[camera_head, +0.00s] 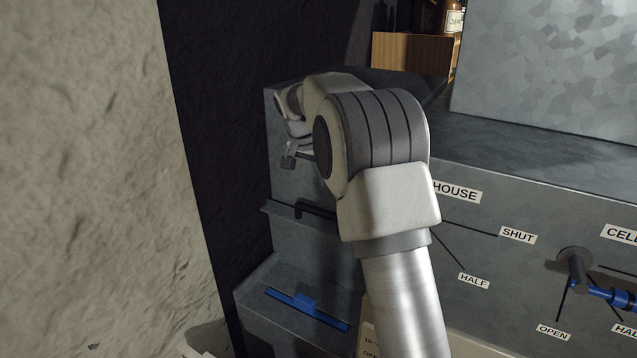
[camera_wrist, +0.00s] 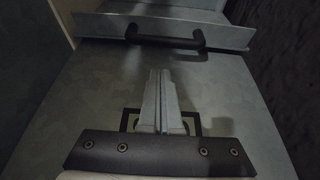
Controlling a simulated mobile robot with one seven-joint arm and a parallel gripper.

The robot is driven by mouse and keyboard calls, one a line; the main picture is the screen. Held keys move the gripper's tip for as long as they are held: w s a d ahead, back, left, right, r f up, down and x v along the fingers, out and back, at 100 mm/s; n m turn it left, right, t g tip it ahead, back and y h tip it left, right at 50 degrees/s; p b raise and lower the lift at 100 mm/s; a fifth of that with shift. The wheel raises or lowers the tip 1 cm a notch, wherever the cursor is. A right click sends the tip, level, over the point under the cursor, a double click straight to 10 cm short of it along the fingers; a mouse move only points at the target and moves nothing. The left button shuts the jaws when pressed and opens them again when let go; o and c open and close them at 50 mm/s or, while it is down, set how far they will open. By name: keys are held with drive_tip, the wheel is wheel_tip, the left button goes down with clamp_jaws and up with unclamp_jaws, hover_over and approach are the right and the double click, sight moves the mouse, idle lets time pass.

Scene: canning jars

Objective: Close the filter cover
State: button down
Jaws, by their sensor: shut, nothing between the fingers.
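What looks like the filter cover (camera_head: 280,210) is a grey plate with a black bar handle (camera_head: 315,210), low on the left of the grey cabinet in the head view. Its edge stands out from the cabinet front; my arm hides its right part, and I cannot tell its exact angle. In the wrist view the cover (camera_wrist: 105,24) and its handle (camera_wrist: 165,38) lie across the top. My gripper (camera_wrist: 161,73) is shut and empty, its fingertips pointing toward the handle but apart from it. In the head view my gripper (camera_head: 289,160) is above the handle.
A lever with a blue grip (camera_head: 607,294) is at right, among SHUT, HALF and OPEN labels. A rough pale wall (camera_head: 95,170) stands at left. A wooden crate with bottles (camera_head: 410,50) is behind.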

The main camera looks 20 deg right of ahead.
drive_tip(key=x, duration=0.8)
drive_tip(key=shift+s+a+f, duration=0.1)
drive_tip(key=shift+a+f, duration=0.05)
